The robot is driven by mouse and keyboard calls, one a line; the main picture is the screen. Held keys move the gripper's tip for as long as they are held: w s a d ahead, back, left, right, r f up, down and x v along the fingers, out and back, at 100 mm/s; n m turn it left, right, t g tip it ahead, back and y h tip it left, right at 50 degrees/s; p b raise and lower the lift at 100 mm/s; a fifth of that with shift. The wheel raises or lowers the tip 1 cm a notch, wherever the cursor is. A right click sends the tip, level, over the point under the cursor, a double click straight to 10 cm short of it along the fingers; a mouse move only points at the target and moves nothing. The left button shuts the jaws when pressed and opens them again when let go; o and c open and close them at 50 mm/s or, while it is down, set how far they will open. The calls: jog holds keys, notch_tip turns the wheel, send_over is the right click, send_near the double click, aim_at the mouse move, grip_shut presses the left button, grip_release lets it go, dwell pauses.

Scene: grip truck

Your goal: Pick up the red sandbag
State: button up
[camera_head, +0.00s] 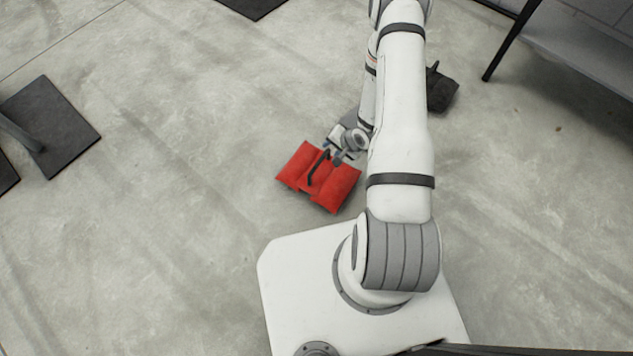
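The red sandbag (335,189) lies on the concrete floor just beyond my white base. It has two red lobes with a black strap handle across the middle. My gripper (333,152) is at the far side of the sandbag, close above its handle. The fingers are small in the picture and partly lost against the handle and the red fabric. I cannot tell whether they touch the handle or how far apart they are.
A black sandbag (441,90) lies on the floor behind my arm at the right. A dark flat base plate (50,125) with a post stands at the left. A grey table or shelf (590,45) with a black leg is at the upper right. The floor at the left centre is clear.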

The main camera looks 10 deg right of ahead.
aim_at(321, 162)
jog(key=shift+m+y, duration=0.3)
jog(key=shift+y, duration=0.1)
jog(key=f, duration=0.2)
jog(key=a+f+b, duration=0.1)
jog(key=f, duration=0.1)
jog(key=a+f+b, duration=0.1)
jog(key=f, duration=0.1)
jog(key=shift+s+a+f, duration=0.1)
jog(key=shift+s+f, duration=0.25)
jog(key=b+x, duration=0.3)
jog(key=x, duration=0.2)
jog(key=shift+w+f, duration=0.1)
jog(key=shift+w, duration=0.15)
jog(key=shift+c, duration=0.5)
jog(key=c, duration=0.6)
grip_shut()
jog(key=shift+s, duration=0.1)
